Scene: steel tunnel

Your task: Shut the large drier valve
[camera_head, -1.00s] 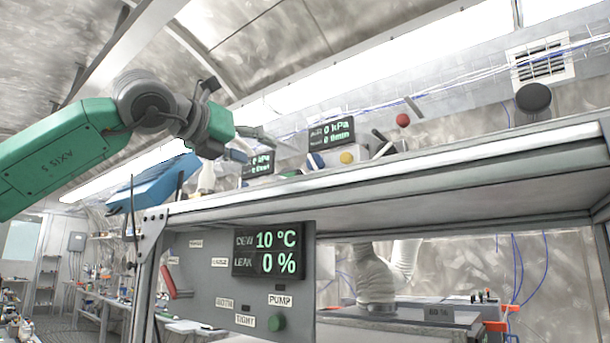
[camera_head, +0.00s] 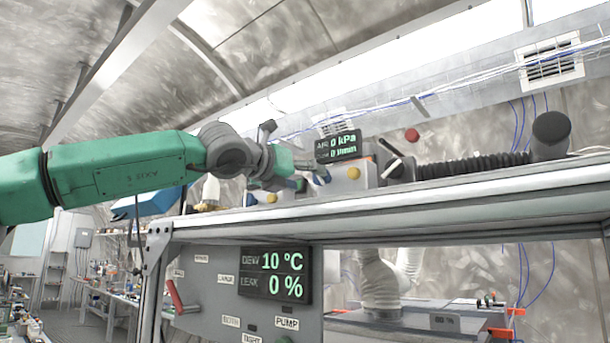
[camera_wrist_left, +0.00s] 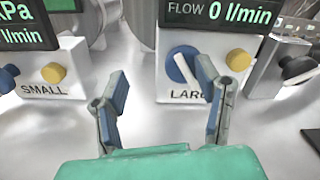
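The large drier is a white box (camera_wrist_left: 200,85) whose label, partly hidden by a finger, starts "LAR". Its valve is a blue round knob with a white bar (camera_wrist_left: 182,66), the bar slanting from upper left to lower right in the wrist view. A yellow knob (camera_wrist_left: 238,60) sits to its right. My left gripper (camera_wrist_left: 168,92) is open and empty, its fingers spread in front of the box, the right finger beside the valve. In the head view my left gripper (camera_head: 304,172) is at the shelf, partly covering the valve. My right gripper is not in view.
The small drier (camera_wrist_left: 50,88) stands left, with its own blue and yellow knobs. A black-knobbed metal unit (camera_wrist_left: 280,72) stands close on the right. Below the shelf edge (camera_head: 400,200), a panel display (camera_head: 276,275) reads DEW 10 °C, LEAK 0 %, beside a red lever (camera_head: 176,297).

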